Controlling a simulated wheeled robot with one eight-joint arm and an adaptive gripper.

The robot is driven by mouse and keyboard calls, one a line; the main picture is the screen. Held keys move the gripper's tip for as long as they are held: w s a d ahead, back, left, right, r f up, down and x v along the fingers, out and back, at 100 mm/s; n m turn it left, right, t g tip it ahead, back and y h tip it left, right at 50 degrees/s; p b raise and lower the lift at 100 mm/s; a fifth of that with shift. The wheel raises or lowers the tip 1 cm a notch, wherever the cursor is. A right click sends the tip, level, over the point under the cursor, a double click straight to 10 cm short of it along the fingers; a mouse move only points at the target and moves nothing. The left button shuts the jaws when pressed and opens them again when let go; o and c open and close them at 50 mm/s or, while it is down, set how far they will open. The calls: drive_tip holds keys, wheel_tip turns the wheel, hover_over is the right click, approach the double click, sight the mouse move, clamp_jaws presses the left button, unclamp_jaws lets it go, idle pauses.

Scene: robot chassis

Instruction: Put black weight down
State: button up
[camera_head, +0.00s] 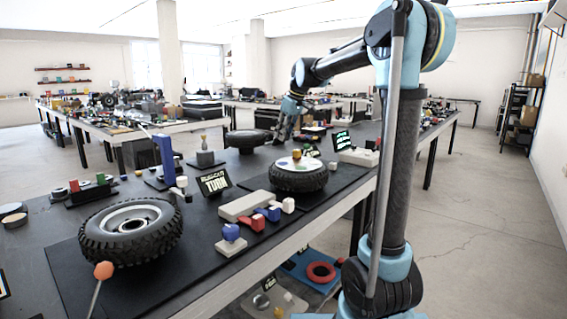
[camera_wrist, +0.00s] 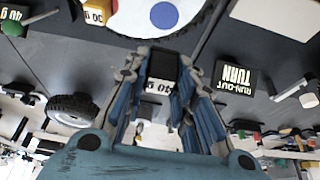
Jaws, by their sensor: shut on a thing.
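In the head view my gripper (camera_head: 283,132) is above the far part of the table, behind a tyre (camera_head: 299,180) topped by a white disc (camera_head: 283,165). The weight cannot be made out there. In the wrist view the disc (camera_wrist: 130,22), with a blue spot, lies just beyond the fingertips. A yellow weight (camera_wrist: 97,12) sits at the disc's edge. I cannot tell whether the black weight touches anything.
A black "TURN" sign (camera_head: 214,182) stands left of the disc; it also shows in the wrist view (camera_wrist: 236,78). A large tyre (camera_head: 131,229) lies at the near left. Another tyre (camera_head: 247,139) lies further back. Small blocks and a grey bar (camera_head: 246,205) lie in front.

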drive_tip(key=shift+w+a+f, duration=0.1)
drive_tip(key=shift+w, duration=0.2)
drive_tip(key=f, duration=0.4)
drive_tip(key=shift+w+a+f, duration=0.1)
drive_tip(key=shift+w+f, duration=0.1)
drive_tip(key=shift+f, duration=2.7)
drive_tip(key=o, duration=1)
drive_tip(key=shift+c, duration=0.2)
